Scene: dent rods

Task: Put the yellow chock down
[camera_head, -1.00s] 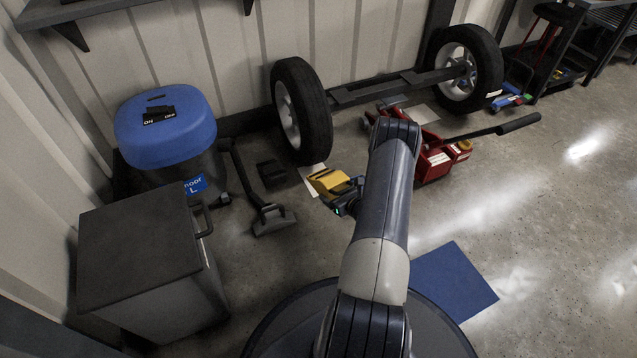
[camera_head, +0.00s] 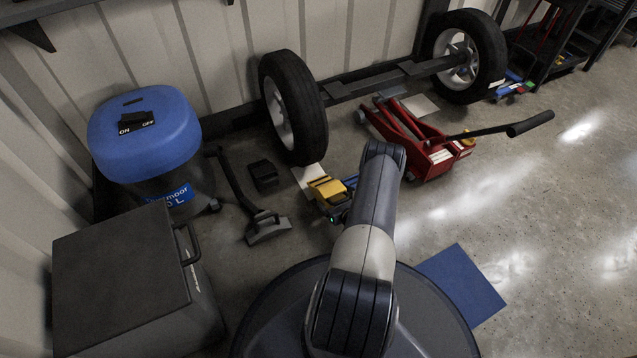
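The yellow chock (camera_head: 324,188) is at the end of my arm, just in front of the left tyre (camera_head: 296,110). It overlaps the edge of a white floor patch (camera_head: 305,176). My gripper (camera_head: 336,202) is at the chock's near side and appears shut on it. My arm hides part of the gripper, and the fingers are small and dark. I cannot tell whether the chock touches the floor.
A black block (camera_head: 264,176) lies left of the chock, near a vacuum floor head (camera_head: 267,228). A blue vacuum (camera_head: 150,135) and grey cabinet (camera_head: 125,275) stand left. A blue mat (camera_head: 462,284) lies right.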

